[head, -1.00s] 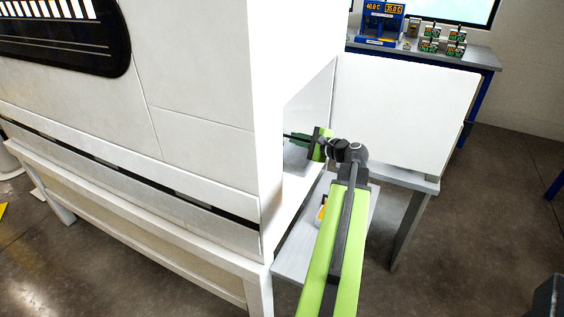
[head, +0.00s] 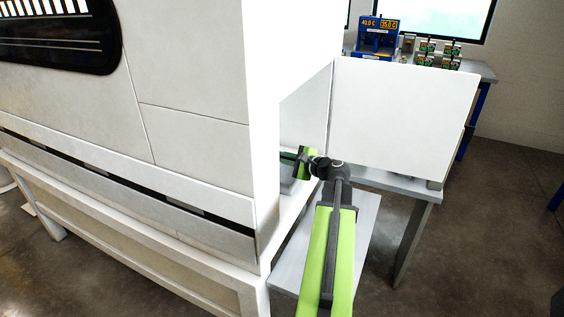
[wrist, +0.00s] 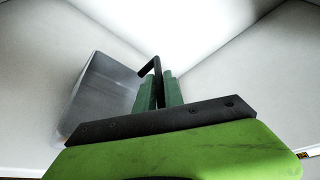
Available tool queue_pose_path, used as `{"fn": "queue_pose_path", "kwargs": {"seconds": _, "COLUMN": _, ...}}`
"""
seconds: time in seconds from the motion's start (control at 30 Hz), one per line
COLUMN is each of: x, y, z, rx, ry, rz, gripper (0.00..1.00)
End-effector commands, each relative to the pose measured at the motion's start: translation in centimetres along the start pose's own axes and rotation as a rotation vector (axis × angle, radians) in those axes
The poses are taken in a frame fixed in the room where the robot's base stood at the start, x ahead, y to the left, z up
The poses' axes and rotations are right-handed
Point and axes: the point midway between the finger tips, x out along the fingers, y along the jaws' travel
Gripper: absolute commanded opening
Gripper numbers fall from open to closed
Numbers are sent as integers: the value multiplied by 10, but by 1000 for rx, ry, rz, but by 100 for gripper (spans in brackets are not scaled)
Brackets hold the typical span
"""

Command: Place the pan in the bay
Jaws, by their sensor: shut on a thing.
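The pan is a grey, shallow, straight-sided vessel (wrist: 103,92) in the wrist view, left of my gripper's fingers. Its short black handle (wrist: 150,66) is between the green fingertips of my gripper (wrist: 161,85), which is shut on it. The pan looks tilted in the wrist view. In the head view my gripper (head: 291,157) reaches in at the white-walled bay (head: 308,113) beside the big white machine. The pan is mostly hidden there behind the machine's corner. I cannot tell whether it touches the bay floor.
The white machine (head: 190,90) fills the left, and its corner stands close to my gripper. A white panel (head: 405,110) stands on the right. A grey lower shelf (head: 364,222) is below my arm. A bench behind holds a blue display unit (head: 379,35). Open floor lies right.

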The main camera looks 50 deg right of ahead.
Motion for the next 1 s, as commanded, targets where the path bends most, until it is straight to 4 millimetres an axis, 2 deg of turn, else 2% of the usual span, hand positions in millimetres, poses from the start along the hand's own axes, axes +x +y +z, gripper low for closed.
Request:
{"fn": "queue_pose_path", "kwargs": {"seconds": 0.03, "x": 0, "y": 2, "z": -1, "rx": 0, "ry": 0, "rz": -1, "gripper": 0}}
{"fn": "queue_pose_path", "kwargs": {"seconds": 0.07, "x": 0, "y": 2, "z": -2, "rx": 0, "ry": 0, "rz": 0, "gripper": 14}}
{"fn": "queue_pose_path", "kwargs": {"seconds": 0.23, "x": 0, "y": 1, "z": -1, "rx": 0, "ry": 0, "rz": 0, "gripper": 34}}
{"fn": "queue_pose_path", "kwargs": {"seconds": 0.57, "x": -2, "y": -3, "z": 1, "rx": 0, "ry": 1, "rz": -1, "gripper": 34}}
{"fn": "queue_pose_path", "kwargs": {"seconds": 0.67, "x": -17, "y": -2, "z": 1, "rx": 1, "ry": 3, "rz": -3, "gripper": 34}}
{"fn": "queue_pose_path", "kwargs": {"seconds": 1.0, "x": -98, "y": -2, "z": 2, "rx": 1, "ry": 3, "rz": -3, "gripper": 34}}
